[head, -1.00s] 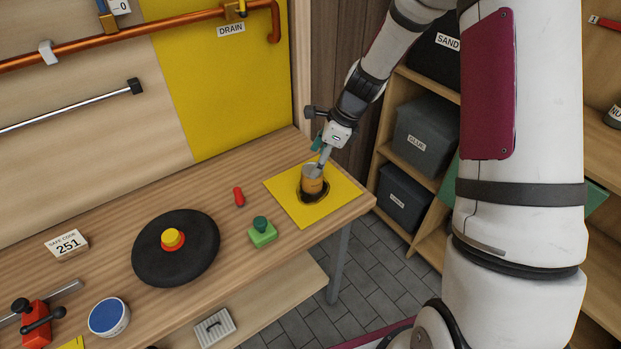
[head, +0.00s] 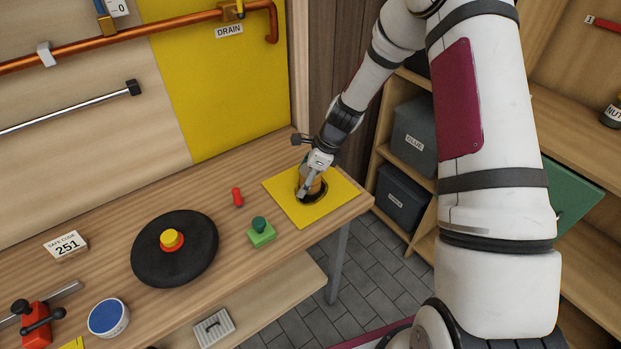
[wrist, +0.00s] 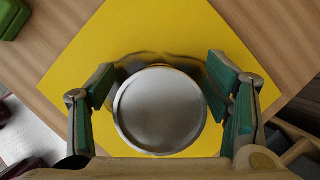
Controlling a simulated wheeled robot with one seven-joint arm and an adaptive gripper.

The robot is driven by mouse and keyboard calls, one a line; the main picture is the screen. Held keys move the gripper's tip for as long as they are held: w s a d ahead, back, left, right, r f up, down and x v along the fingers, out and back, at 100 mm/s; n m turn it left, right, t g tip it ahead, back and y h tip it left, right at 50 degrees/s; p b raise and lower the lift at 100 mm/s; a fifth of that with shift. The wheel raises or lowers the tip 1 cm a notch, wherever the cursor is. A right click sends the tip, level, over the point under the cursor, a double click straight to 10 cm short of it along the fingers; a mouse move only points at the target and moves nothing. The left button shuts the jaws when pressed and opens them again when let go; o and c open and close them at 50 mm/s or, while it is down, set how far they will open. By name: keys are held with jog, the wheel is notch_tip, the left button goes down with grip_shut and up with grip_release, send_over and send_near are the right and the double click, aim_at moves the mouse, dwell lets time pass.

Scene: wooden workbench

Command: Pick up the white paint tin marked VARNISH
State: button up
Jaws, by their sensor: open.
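My gripper (head: 314,172) is open over an orange-brown tin (head: 316,187) on the yellow square at the bench's right end. In the wrist view the tin's round silver lid (wrist: 160,112) lies between the two teal-padded fingers, one on each side; I cannot tell whether either touches it. No label shows on this tin, and my gripper hides part of it. A white round tin with a blue top (head: 108,316) stands at the front left of the bench, away from my gripper. I cannot read the word VARNISH on either tin.
The yellow square (head: 341,187) has a dark ring around the tin. Left of it are a green block with a knob (head: 261,236), a small red piece (head: 237,197) and a black disc (head: 148,262) with a red-and-yellow button. Shelves with grey bins (head: 412,140) stand to the right.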

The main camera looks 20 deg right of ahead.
jog(key=c, duration=1.5)
jog(key=shift+o, duration=0.2)
jog(key=shift+r, duration=0.2)
